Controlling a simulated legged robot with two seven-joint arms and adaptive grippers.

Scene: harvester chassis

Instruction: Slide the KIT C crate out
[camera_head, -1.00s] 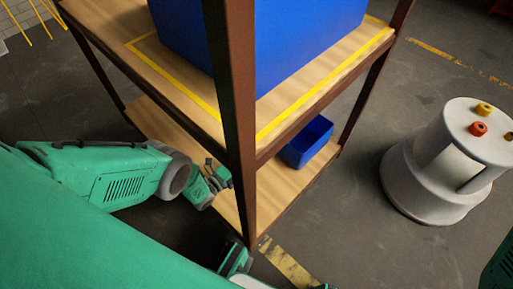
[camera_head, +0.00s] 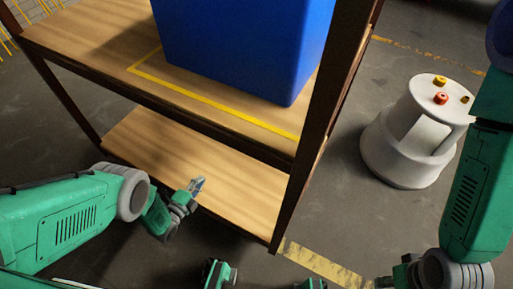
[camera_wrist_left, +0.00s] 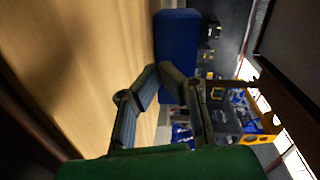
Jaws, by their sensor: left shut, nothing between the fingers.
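A large blue crate (camera_head: 240,50) stands on the upper wooden shelf in the head view. No KIT C label is readable on it.
The upper shelf (camera_head: 90,45) has a yellow outline around the crate. The lower shelf (camera_head: 150,140) is mostly bare. A dark brown rack post (camera_head: 313,140) stands right of my left gripper. A white step stool (camera_head: 405,150) with small colored objects is on the floor to the right.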

